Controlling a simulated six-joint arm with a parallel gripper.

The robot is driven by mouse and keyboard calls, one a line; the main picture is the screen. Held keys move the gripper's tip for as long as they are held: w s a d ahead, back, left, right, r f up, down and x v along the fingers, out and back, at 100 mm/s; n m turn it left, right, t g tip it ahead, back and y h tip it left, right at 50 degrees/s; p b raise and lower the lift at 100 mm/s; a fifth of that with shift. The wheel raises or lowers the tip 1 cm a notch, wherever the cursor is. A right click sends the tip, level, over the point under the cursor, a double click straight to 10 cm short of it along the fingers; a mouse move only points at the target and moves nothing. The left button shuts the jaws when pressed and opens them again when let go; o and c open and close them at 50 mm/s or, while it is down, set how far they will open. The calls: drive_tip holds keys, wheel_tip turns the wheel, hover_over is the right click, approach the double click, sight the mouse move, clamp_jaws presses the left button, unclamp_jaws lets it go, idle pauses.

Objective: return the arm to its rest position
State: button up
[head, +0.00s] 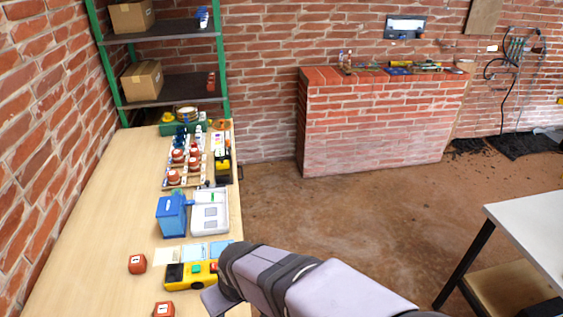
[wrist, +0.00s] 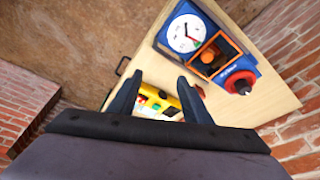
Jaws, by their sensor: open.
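My arm reaches in from the bottom right of the head view, with its bent wrist section (head: 255,275) over the right edge of the wooden bench (head: 95,270). The fingers of my gripper cannot be made out in the head view. In the wrist view my gripper (wrist: 160,77) is open, its two dark fingers apart with nothing held between them. A yellow device (wrist: 190,100) shows below and between the fingers; it is also beside my arm in the head view (head: 176,275).
A blue box (head: 171,216) and white tray stand farther back. The wrist view shows a blue dial unit (wrist: 186,34). A white table (head: 530,230) stands right; the floor between is clear.

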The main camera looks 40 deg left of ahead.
drive_tip(key=w+d+m+h, duration=0.1)
drive_tip(key=w+d+m, duration=0.1)
drive_tip(key=w+d, duration=0.45)
drive_tip(key=w+d+m, duration=0.3)
drive_tip(key=d, duration=0.7)
drive_tip(key=w+d+m+h, duration=0.1)
drive_tip(key=w+d+m, duration=0.1)
drive_tip(key=w+d, duration=0.45)
drive_tip(key=s+d+m, duration=0.3)
drive_tip(key=s+d, duration=0.1)
drive_tip(key=d, duration=0.8)
drive_tip(key=s+d+f+m+g+h, duration=0.1)
drive_tip(key=s+d+m, duration=0.3)
drive_tip(key=d, duration=0.7)
drive_tip(key=shift+s+d, duration=0.4)
drive_tip(key=shift+s, duration=0.2)
